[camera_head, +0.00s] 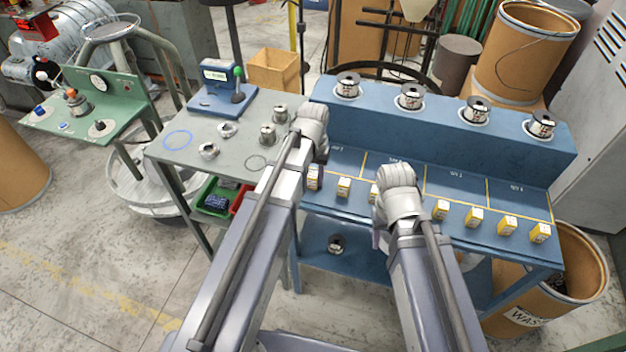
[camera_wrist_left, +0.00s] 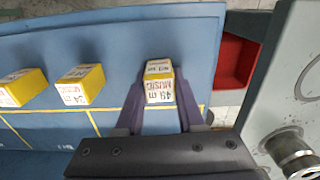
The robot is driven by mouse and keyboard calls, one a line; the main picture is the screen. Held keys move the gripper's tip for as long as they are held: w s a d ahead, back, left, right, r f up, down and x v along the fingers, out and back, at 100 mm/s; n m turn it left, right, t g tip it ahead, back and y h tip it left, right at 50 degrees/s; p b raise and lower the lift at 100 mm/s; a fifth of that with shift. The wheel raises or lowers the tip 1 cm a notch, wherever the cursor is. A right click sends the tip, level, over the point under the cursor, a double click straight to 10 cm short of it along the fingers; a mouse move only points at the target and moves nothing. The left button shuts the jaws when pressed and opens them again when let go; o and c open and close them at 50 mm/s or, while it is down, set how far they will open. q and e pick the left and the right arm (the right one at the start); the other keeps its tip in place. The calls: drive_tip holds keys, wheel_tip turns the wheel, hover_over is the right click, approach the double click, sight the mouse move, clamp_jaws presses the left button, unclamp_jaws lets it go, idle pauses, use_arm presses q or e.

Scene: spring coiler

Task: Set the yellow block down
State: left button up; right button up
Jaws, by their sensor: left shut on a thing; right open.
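Several yellow blocks with white labels stand in a row on the blue bench (camera_head: 345,211). My left gripper (camera_wrist_left: 160,95) is shut on one yellow block (camera_wrist_left: 158,82), with a finger on either side. It is at the bench's end nearest the grey table, and appears as the leftmost yellow block (camera_head: 314,178) in the head view. I cannot tell whether its base touches the bench. Two other blocks (camera_wrist_left: 80,84) (camera_wrist_left: 22,88) stand apart from it in the wrist view. My right gripper (camera_head: 378,238) is open over the bench front; its fingers are mostly hidden by my arm.
The raised blue shelf holds several wire spools (camera_head: 411,97). The grey table (camera_head: 185,165) on the left carries metal parts and a blue device (camera_head: 216,90). A red bin (camera_wrist_left: 236,60) lies beside the bench end. A waste drum (camera_head: 560,290) stands at right.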

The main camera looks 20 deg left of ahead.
sight(313, 173)
use_arm(q)
clamp_jaws()
wheel_tip(313, 173, up, 10)
drive_tip(key=p, duration=1)
